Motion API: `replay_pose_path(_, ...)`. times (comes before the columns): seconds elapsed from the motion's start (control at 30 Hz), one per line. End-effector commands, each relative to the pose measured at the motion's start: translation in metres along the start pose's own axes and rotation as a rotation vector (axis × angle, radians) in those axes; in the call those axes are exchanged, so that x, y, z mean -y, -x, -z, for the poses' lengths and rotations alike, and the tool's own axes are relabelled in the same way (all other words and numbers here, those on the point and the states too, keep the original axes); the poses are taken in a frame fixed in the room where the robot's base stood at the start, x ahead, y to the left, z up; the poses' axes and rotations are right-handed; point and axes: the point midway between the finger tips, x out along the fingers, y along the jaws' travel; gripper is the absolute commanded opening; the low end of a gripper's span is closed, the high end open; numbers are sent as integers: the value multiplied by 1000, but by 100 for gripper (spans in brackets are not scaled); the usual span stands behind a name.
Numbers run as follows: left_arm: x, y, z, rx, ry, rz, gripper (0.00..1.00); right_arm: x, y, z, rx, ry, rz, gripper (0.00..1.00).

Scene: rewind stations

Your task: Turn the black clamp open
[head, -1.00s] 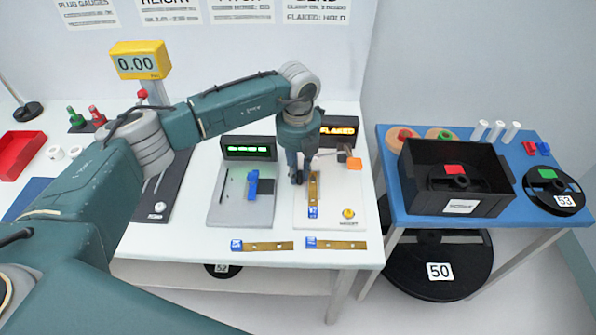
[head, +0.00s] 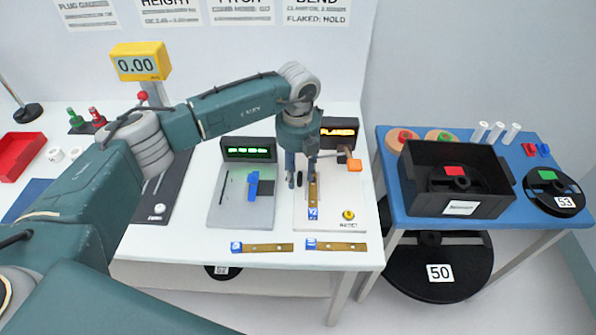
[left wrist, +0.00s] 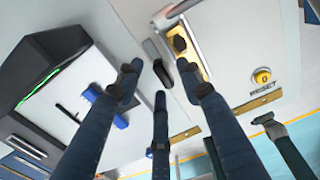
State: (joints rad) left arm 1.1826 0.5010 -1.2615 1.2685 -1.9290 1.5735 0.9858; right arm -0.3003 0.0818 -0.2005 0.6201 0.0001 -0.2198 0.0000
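The black clamp (left wrist: 157,62) is a short dark bar on the white bend station plate (left wrist: 225,30), beside the brass strip (left wrist: 196,60). In the head view the clamp (head: 299,181) shows as a small dark piece between my fingers. My left gripper (head: 301,178) points down over it, fingers spread. In the left wrist view the fingers of that gripper (left wrist: 160,78) stand around the clamp, with gaps visible; I cannot tell whether any finger touches it. A dark knob (left wrist: 180,43) sits on the strip.
A yellow reset button (head: 348,214) is to the front right. A grey plate with a blue part (head: 253,184) lies left. Two brass strips (head: 340,246) lie in front.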

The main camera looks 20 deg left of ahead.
Motion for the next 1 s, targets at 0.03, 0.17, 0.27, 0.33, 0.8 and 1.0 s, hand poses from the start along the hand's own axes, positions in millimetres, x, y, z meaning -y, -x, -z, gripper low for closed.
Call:
replay_pose_path(0.03,0,1,0,0,-1,0,38,-3,0,0,1,1,-3,40)
replay_pose_path(0.17,0,12,0,2,-1,1,38,-2,0,0,0,0,-2,40)
replay_pose_path(0.27,0,29,-1,3,-2,0,38,-1,0,0,0,0,-1,40)
replay_pose_path(0.33,1,45,-1,4,-2,1,38,0,0,0,0,0,0,40)
replay_pose_path(0.8,0,118,0,2,0,0,38,1,0,0,0,-1,1,40)
replay_pose_path(1.0,0,120,0,0,0,0,38,1,0,0,0,-1,1,40)
